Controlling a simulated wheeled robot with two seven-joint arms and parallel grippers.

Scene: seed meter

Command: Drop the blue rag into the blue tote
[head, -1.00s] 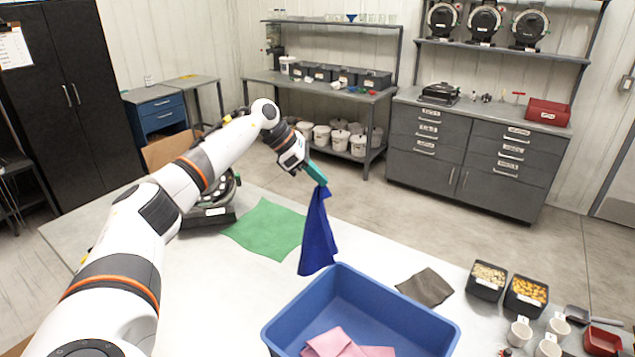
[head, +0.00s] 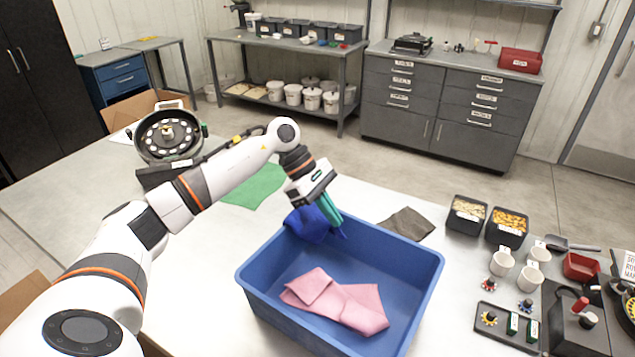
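The blue tote (head: 262,297) stands on the table in the lower middle of the head view. A pink rag (head: 335,299) lies on its floor. My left gripper (head: 331,222) is over the tote's far left part, with its green fingers pointing down. The blue rag (head: 307,224) hangs bunched at these fingers, at the tote's far rim; its lower end seems to be inside the tote. The fingers look closed on the rag, though the grip itself is partly hidden. My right gripper is not in view.
A green cloth (head: 256,187) and a dark brown cloth (head: 407,223) lie behind the tote. A round seed meter (head: 168,136) stands at the far left of the table. Black bins (head: 466,215), white cups (head: 502,263) and a small parts tray (head: 506,326) stand to the right.

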